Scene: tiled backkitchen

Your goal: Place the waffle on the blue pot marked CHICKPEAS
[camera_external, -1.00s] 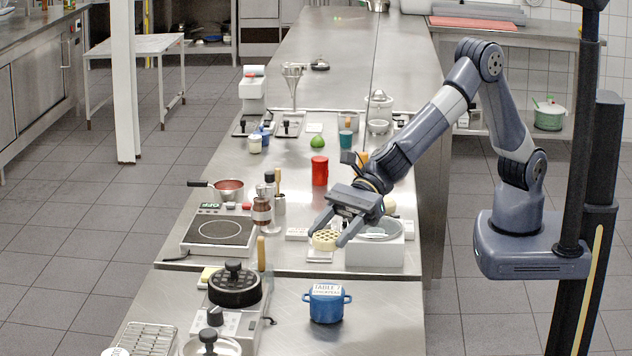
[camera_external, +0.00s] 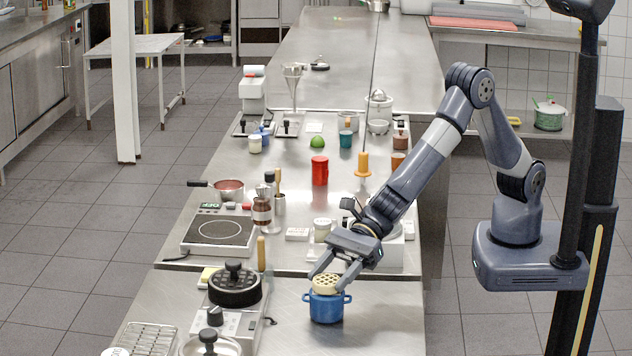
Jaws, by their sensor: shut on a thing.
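The waffle (camera_external: 326,283) is a pale yellow, round, gridded piece. My gripper (camera_external: 328,282) is shut on it, with one finger on each side. The blue pot (camera_external: 326,308) stands on the near part of the steel counter, with a small handle on each side. The waffle is at the pot's top, over its opening; I cannot tell whether it touches the rim. The waffle and fingers cover the pot's top, and no label on the pot can be read now.
A black waffle iron (camera_external: 234,287) stands left of the pot. An induction hob (camera_external: 218,232) and a brown bottle (camera_external: 262,210) are farther back. A red can (camera_external: 320,171) stands mid-counter. The counter right of the pot is clear.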

